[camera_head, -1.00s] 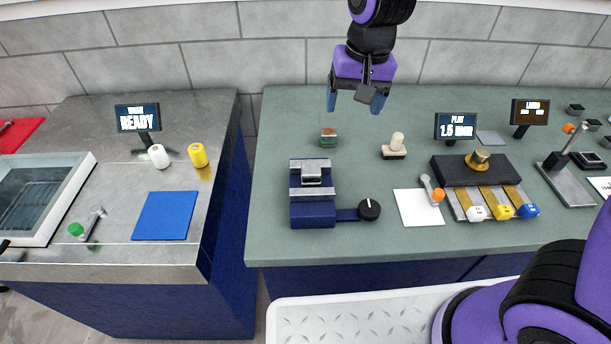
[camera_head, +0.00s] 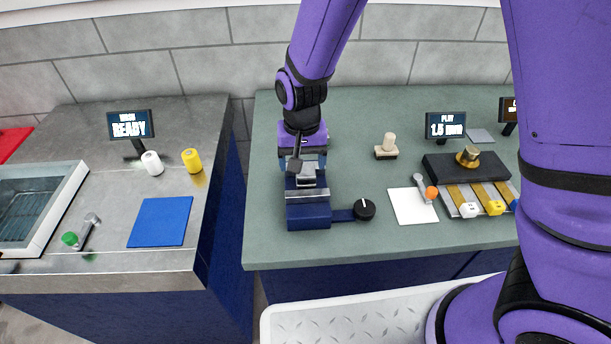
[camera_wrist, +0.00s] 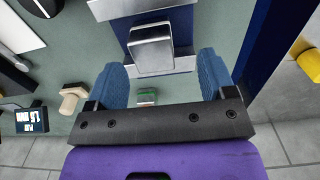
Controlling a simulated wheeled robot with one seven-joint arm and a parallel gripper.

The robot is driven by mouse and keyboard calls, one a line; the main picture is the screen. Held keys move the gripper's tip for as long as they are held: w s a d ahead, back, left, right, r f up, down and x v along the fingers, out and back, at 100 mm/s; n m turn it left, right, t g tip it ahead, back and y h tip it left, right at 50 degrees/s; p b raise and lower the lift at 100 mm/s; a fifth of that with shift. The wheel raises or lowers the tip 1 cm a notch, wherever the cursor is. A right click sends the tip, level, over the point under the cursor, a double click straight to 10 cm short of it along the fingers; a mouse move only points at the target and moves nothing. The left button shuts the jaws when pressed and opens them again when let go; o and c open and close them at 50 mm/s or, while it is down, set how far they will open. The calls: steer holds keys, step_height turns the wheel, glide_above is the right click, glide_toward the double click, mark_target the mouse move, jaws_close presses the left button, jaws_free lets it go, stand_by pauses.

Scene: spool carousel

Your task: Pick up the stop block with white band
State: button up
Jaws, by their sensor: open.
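My gripper (camera_head: 305,163) is open and empty, above the back part of the blue vise (camera_head: 309,214) in the head view. In the wrist view, a small block (camera_wrist: 147,97) with green and reddish parts and a pale stripe lies on the counter. It shows between my two blue fingers (camera_wrist: 161,64), below them and nearer the palm in the picture. I cannot tell if the pale stripe is a white band. My gripper and arm hide this block in the head view. The silver vise jaw (camera_wrist: 151,50) shows between the fingertips.
A black knob (camera_head: 364,210) sticks out right of the vise. A beige knobbed piece (camera_head: 387,147) stands to the right. The left counter holds a blue mat (camera_head: 160,221) and white and yellow cylinders.

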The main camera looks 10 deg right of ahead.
mark_target(306, 169)
steer(key=f, duration=0.4)
steer(key=shift+d+f, duration=0.1)
steer(key=shift+d, duration=0.3)
steer(key=shift+f, duration=0.5)
steer(key=c, duration=1.4)
steer(key=shift+r, duration=0.15)
